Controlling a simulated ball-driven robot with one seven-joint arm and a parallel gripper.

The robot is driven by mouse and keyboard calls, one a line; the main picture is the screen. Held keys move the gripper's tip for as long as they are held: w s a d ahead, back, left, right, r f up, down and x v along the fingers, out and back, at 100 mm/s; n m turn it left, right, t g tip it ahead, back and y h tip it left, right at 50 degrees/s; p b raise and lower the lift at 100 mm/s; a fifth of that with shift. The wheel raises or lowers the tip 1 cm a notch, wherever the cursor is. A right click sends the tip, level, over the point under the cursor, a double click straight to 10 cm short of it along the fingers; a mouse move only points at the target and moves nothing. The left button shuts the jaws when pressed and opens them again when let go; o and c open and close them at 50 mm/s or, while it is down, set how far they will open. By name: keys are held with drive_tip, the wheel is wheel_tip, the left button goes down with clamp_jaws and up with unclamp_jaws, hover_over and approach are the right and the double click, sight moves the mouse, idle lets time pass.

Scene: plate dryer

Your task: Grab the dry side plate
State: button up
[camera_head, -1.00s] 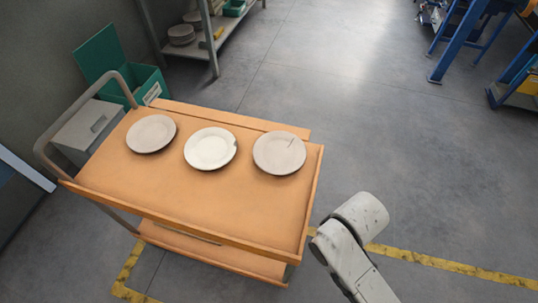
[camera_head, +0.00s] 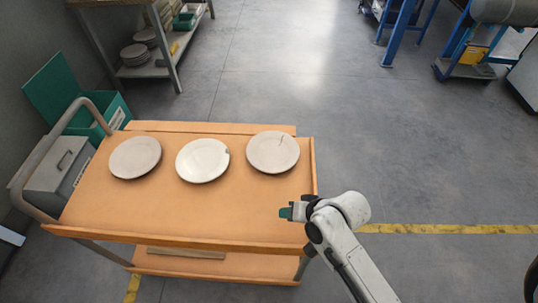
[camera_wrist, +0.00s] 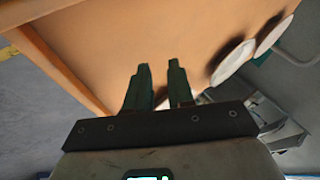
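Three round plates lie flat in a row on the orange top of a cart (camera_head: 215,225). The left plate (camera_head: 135,157) is dull grey-beige. The middle plate (camera_head: 202,160) is whiter, with a dark nick at its right rim. The right plate (camera_head: 272,152) is grey-beige with a dark crack-like line. I cannot tell which is the dry one. My gripper (camera_head: 287,212) is over the cart's right front part, nearer me than the right plate and apart from it. In the wrist view its green fingers (camera_wrist: 159,64) stand apart and empty, with two plates at the right.
The cart has a grey handle (camera_head: 38,165) at its left and a raised right edge. A grey box (camera_head: 55,172) and green bin (camera_head: 75,95) stand beyond its left end. A shelf (camera_head: 150,65) with stacked plates is behind. Open floor lies to the right.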

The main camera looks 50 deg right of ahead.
sight(286, 168)
drive_tip(key=w+d+m+t, duration=0.1)
drive_tip(key=m, duration=0.1)
drive_tip(key=w+d+m+t+h, duration=0.1)
drive_tip(key=d+m, duration=0.1)
drive_tip(key=w+d+m+t+h, duration=0.1)
drive_tip(key=d+m, duration=0.1)
drive_tip(key=shift+d+f+m+b, duration=0.2)
drive_tip(key=shift+f+m+b, duration=0.1)
drive_tip(key=shift+f+b, duration=0.05)
drive_tip(key=d+m+t+h, duration=0.1)
drive_tip(key=d+m, duration=0.1)
drive_tip(key=d+m+t+h, duration=0.1)
drive_tip(key=d+m, duration=0.1)
drive_tip(key=shift+d+r+m, duration=0.15)
drive_tip(key=shift+d+m, duration=0.1)
drive_tip(key=shift+m, duration=0.05)
drive_tip(key=shift+w+d+h, duration=0.25)
drive_tip(key=shift+h, duration=0.05)
drive_tip(key=shift+f+p+x, duration=0.2)
drive_tip(key=shift+p+x, duration=0.1)
drive_tip(key=shift+x, duration=4.85)
drive_tip(key=shift+s+d, duration=0.1)
clamp_jaws()
drive_tip(key=shift+r, duration=0.1)
